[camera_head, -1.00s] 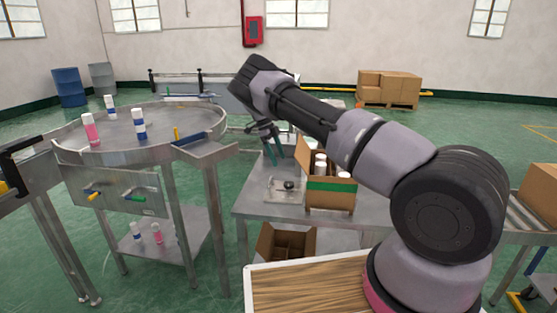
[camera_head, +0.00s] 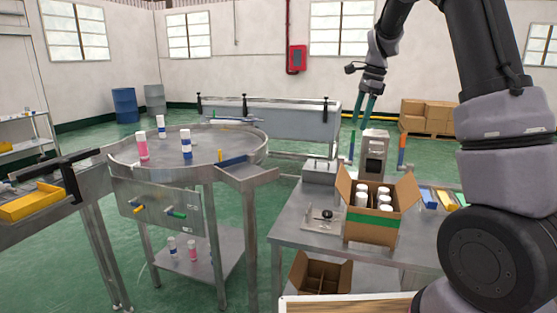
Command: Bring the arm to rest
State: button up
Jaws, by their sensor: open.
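My gripper (camera_head: 362,113) is raised high above the metal workbench (camera_head: 290,222), with its two green fingers pointing down. The fingers are apart with nothing between them. It hangs in front of the far wall, above and behind the open cardboard box (camera_head: 361,228), touching nothing that I can see. My arm is folded upright at the right side of the view.
The box holds several white-capped cans. A grey machine (camera_head: 374,152) stands behind it, and a small fixture plate (camera_head: 322,219) lies to its left. A round metal table (camera_head: 213,135) with three cans stands at left. An empty divided box (camera_head: 318,272) sits below.

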jog(key=s+r+n+t+y, duration=0.15)
jog(key=s+r+n, duration=0.25)
jog(key=s+r, duration=0.45)
jog(key=s+n+t+h, duration=0.1)
jog(key=s+n+t, duration=0.4)
jog(key=s, duration=1.7)
jog(key=a+n, duration=0.1)
jog(key=n, duration=0.3)
jog(key=shift+s+r+h, duration=0.25)
jog(key=shift+h, duration=0.1)
